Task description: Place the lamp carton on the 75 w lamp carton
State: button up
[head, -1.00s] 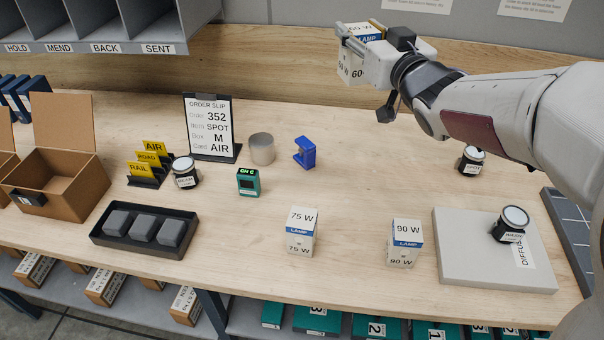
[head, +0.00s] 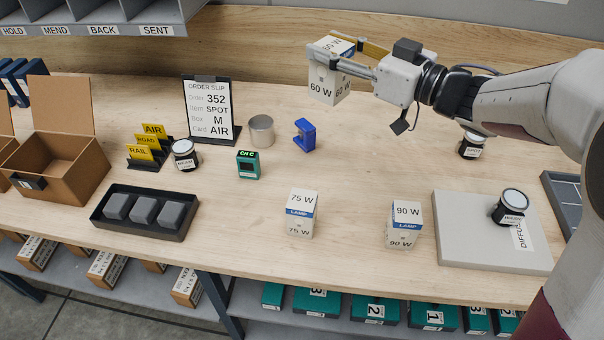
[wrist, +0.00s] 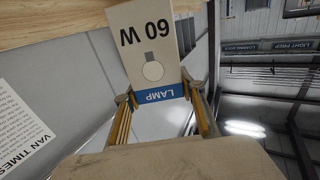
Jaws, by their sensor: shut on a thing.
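A white 60 W lamp carton (head: 324,86) with a blue LAMP band is held in my gripper (head: 335,58), high above the back of the bench. In the wrist view the carton (wrist: 150,42) sits between the two fingers (wrist: 163,100), which are shut on it. The carton looks slightly tilted. The 75 W lamp carton (head: 301,213) stands upright on the bench, below and to the left of my gripper, well apart from it. Its top is bare.
A 90 W lamp carton (head: 405,224) stands right of the 75 W one. A grey diffuser board (head: 465,245) lies further right. A green device (head: 248,165), blue bracket (head: 305,135) and metal cylinder (head: 261,131) stand behind. Bench around the 75 W carton is clear.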

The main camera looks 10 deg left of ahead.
jog(key=s+a+f+n+g+y, duration=0.1)
jog(key=s+f+n+g, duration=0.2)
jog(key=s+f+g, duration=0.1)
jog(key=s+a+f+n+g+y, duration=0.1)
jog(key=s+a+f+n+g, duration=0.1)
jog(key=s, duration=0.5)
jog(key=shift+s+a+f+n+g, duration=0.25)
jog(key=shift+f+n+g, duration=0.25)
jog(key=shift+f+g, duration=0.7)
jog(key=shift+w+r, duration=0.1)
notch_tip(320, 180, down, 6)
jog(key=shift+f, duration=1.85)
jog(key=shift+f, duration=0.2)
jog(key=o, duration=1.1)
jog(key=shift+o, duration=0.2)
